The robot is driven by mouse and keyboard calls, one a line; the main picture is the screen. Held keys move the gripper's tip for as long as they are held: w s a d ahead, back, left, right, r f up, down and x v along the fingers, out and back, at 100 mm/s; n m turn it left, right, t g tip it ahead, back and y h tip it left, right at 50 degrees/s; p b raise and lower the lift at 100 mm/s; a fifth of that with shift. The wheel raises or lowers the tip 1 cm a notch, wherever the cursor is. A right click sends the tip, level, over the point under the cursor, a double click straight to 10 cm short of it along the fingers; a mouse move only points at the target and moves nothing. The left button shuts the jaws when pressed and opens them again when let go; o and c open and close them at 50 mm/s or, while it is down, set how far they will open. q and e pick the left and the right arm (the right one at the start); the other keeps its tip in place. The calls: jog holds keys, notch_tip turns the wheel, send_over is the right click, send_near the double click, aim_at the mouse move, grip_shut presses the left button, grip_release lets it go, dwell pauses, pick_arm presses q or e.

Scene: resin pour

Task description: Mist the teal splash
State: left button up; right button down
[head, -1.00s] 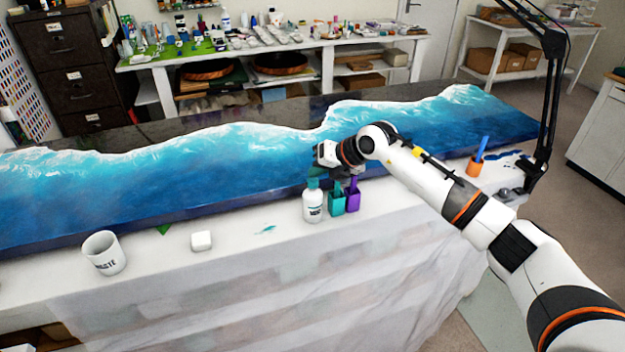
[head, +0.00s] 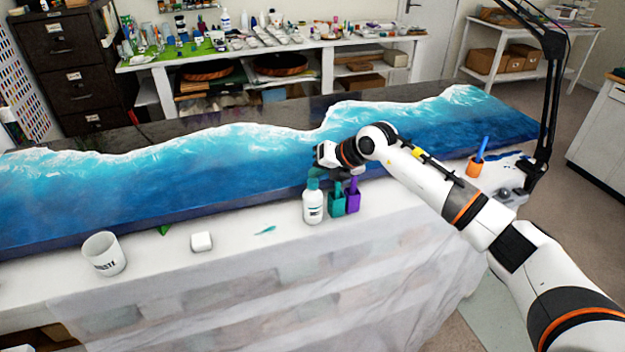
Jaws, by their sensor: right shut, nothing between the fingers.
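A small teal splash (head: 265,230) lies on the white-covered table front, left of the bottle. A white bottle with a teal top (head: 313,206) stands upright beside it on the right. My right gripper (head: 318,168) hangs just above the bottle's top, shut and empty; whether it touches the top I cannot tell. My left gripper is not in view.
A white block (head: 201,241) and a white waste cup (head: 104,254) are to the left. The blue resin slab (head: 230,165) runs behind.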

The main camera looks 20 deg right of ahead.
aim_at(317, 182)
jog(key=shift+f, duration=0.2)
dwell(0.5)
jog(key=shift+f+b, duration=0.3)
jog(key=shift+b, duration=0.05)
jog(key=shift+r, duration=0.15)
jog(key=shift+r+p, duration=0.3)
jog(key=shift+r, duration=0.1)
jog(key=shift+r+p, duration=1.95)
jog(key=shift+r, duration=1.05)
jog(key=shift+f, duration=0.1)
